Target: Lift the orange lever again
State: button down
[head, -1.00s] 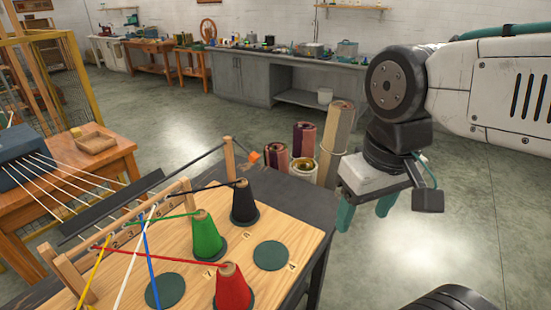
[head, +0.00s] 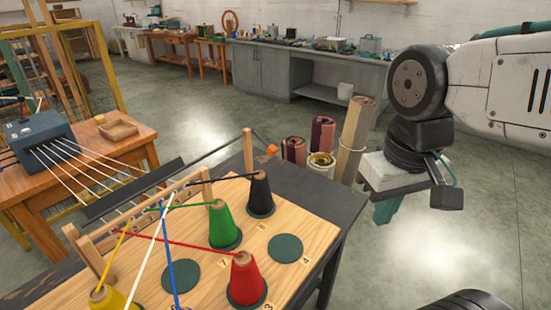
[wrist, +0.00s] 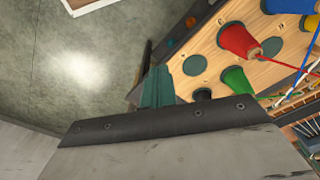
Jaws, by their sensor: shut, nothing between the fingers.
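The orange lever tip (head: 271,150) shows in the head view beside a wooden post at the far corner of the dark table, near the end of a thin dark bar. A small orange spot that may be it shows in the wrist view (wrist: 169,43). My gripper (head: 386,210) has teal fingers, pressed together and empty. It hangs in the air to the right of the table, apart from the lever. The shut fingers also show in the wrist view (wrist: 158,88), with the board beyond them.
The wooden board (head: 215,270) holds yellow, red (head: 246,279), green (head: 223,225) and black (head: 260,194) yarn cones, with strands running to a rail. Rolled goods (head: 354,140) stand on the floor behind the table. Open floor lies below my gripper.

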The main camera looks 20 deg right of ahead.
jog(key=w+a+f+m+g+y, duration=0.5)
jog(key=w+a+f+m+y, duration=0.3)
jog(key=w+f+y, duration=0.25)
jog(key=w+d+f+m+t+y, duration=0.1)
jog(key=w+f+m+t, duration=0.3)
jog(key=w, duration=0.3)
jog(key=w+d+f+m+t+y, duration=0.1)
jog(key=w+f+m+t+y, duration=0.1)
jog(key=w+f+m+t, duration=0.2)
jog(key=w+d+f+m+t+y, duration=0.1)
jog(key=w+m+t, duration=0.4)
jog(key=w, duration=0.5)
jog(key=shift+d+f+m+t+y, duration=0.2)
jog(key=shift+d+f+m, duration=0.1)
jog(key=shift+f+m, duration=0.4)
jog(key=shift+d+f+m+t+y, duration=0.2)
jog(key=shift+d+f+m, duration=0.1)
jog(key=shift+f+m, duration=0.35)
jog(key=w+d+m+t, duration=0.1)
jog(key=w+d+f+m+t+h, duration=0.1)
jog(key=w+d+m+t+h, duration=0.1)
jog(key=shift+w+f, duration=0.25)
jog(key=shift+w, duration=0.05)
jog(key=w+d+t, duration=0.1)
jog(key=w+d+r+m+t+h, duration=0.1)
jog(key=w+d+m+t+h, duration=0.1)
jog(key=shift+d+r, duration=0.2)
jog(key=shift+r, duration=0.15)
jog(key=shift+r, duration=0.1)
jog(key=x, duration=1)
